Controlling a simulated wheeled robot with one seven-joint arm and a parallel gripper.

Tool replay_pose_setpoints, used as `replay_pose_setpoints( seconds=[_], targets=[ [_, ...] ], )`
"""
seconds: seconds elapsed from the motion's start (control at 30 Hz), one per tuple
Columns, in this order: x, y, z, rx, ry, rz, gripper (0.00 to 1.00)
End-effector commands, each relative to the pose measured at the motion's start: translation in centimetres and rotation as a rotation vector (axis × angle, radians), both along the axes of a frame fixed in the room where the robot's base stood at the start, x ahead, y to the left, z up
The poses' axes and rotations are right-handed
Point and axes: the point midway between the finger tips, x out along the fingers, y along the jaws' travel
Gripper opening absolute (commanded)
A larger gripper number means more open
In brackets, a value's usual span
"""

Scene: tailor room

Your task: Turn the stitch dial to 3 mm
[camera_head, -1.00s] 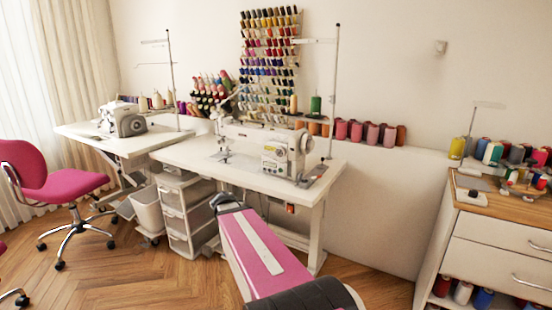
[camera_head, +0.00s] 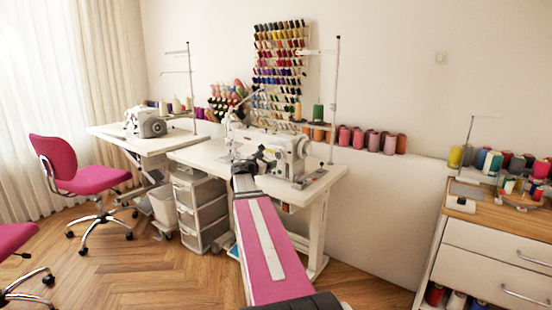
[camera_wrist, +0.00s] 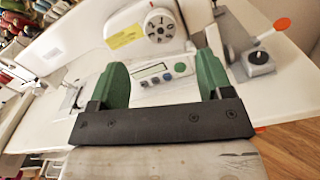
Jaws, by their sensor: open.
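The white sewing machine (camera_head: 265,143) stands on the white table (camera_head: 205,155). In the wrist view, a round white dial (camera_wrist: 160,26) with dark marks around its face is on the machine's front; its setting is too small to read. Below it is a control panel (camera_wrist: 152,74) with a small display and a green round button. My gripper (camera_wrist: 163,70) is open and empty, its two green fingers wide apart, pointing at the panel below the dial. In the head view my gripper (camera_head: 262,156) is in front of the machine, hiding part of it.
A thread stand (camera_head: 333,100) rises behind the machine. A lever with an orange tip (camera_wrist: 282,24) stands right of the machine in the wrist view. Drawers (camera_head: 200,207) stand under the table. A second sewing machine (camera_head: 146,122) and a pink chair (camera_head: 90,178) are at left.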

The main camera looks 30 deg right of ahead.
Motion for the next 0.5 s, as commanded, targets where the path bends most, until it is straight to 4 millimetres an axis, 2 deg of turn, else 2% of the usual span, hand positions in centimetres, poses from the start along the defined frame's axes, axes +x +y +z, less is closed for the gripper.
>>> replay_pose_setpoints(
  seconds=[0.1,0.23,0.5],
  targets=[
    [1.1,-2.3,0.0,0.001,-0.001,-0.003,0.73],
    [2.0,-4.3,0.0,0.002,-0.001,-0.002,0.73],
    [2.9,-6.8,0.0,0.002,-0.002,-0.001,0.73]
  ],
)
